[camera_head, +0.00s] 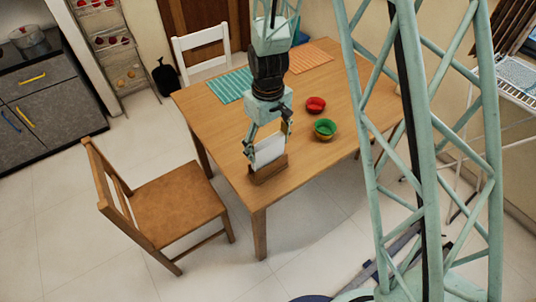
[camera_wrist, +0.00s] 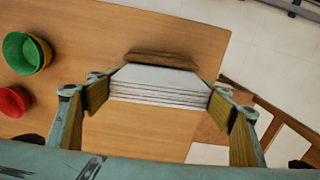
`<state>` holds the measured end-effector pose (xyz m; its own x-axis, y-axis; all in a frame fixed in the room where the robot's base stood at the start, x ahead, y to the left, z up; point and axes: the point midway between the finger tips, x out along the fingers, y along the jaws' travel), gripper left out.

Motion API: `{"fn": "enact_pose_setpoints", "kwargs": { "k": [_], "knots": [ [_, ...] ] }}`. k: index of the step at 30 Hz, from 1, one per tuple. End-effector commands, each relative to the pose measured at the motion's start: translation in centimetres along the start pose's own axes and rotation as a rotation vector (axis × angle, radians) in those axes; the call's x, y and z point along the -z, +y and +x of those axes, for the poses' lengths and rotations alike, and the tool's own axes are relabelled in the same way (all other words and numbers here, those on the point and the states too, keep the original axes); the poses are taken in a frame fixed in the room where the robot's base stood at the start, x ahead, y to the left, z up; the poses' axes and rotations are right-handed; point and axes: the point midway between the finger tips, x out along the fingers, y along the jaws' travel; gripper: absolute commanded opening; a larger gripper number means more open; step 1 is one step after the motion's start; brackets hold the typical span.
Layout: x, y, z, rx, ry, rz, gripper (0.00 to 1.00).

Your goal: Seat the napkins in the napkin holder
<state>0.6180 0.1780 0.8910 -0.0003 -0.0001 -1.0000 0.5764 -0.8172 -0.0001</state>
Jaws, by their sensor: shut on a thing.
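A stack of white napkins (camera_head: 269,150) stands upright between the two fingers of my gripper (camera_head: 266,146) near the table's front corner. In the wrist view, my gripper (camera_wrist: 160,95) is shut on the napkins (camera_wrist: 160,84), one finger pad at each end of the stack. The brown wooden napkin holder (camera_head: 268,172) is right below the napkins in the head view. One wall of the holder (camera_wrist: 160,60) shows just beyond the stack in the wrist view. The lower edge of the napkins is hidden, so I cannot tell how deep they sit in the holder.
The wooden table (camera_head: 225,125) bears a red bowl (camera_head: 316,104), green bowls (camera_head: 325,128), a teal striped mat (camera_head: 231,86) and an orange striped mat (camera_head: 309,60). A wooden chair (camera_head: 165,200) stands at the left. The tabletop left of my gripper is clear.

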Motion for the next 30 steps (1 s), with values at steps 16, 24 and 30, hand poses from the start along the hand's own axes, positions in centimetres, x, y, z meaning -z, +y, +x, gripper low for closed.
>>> {"fn": "enact_pose_setpoints", "kwargs": {
  "k": [16,24,30],
  "knots": [
    [0.0,0.0,0.8,0.0,-0.001,0.0,0.62],
    [0.0,0.0,3.2,0.0,-0.001,0.0,0.62],
    [0.0,0.0,4.0,0.0,0.0,0.0,0.62]
  ]
}}
